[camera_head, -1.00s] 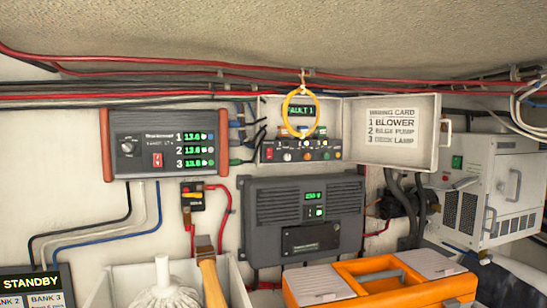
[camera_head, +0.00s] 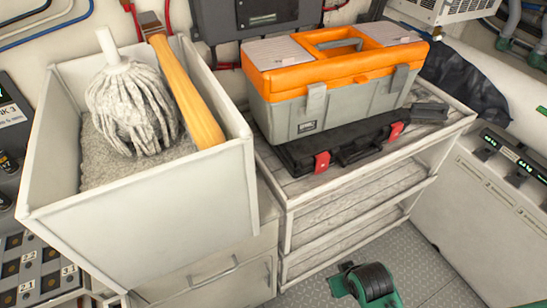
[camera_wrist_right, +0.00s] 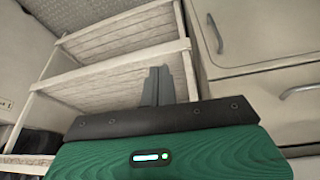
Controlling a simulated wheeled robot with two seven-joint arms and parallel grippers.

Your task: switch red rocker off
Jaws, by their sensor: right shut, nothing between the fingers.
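No red rocker that I can make out shows in the head view or the right wrist view now. The wall units with red switches seen a second ago are out of the picture, apart from the lower part of a dark grey unit (camera_head: 265,12) at the top. My right gripper (camera_wrist_right: 158,86) is shut and empty in the right wrist view, in front of pale slatted shelves (camera_wrist_right: 120,48) and beside white drawers (camera_wrist_right: 255,45). A green and black part of my own arm shows at the bottom of the head view. My left gripper is not in view.
A white bin (camera_head: 190,215) holds a mop head (camera_head: 135,105) and a wooden-handled tool (camera_head: 185,90). An orange and grey toolbox (camera_head: 330,95) and a black case (camera_head: 340,145) sit on the shelf top. Grey floor (camera_head: 405,265) is open at lower right.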

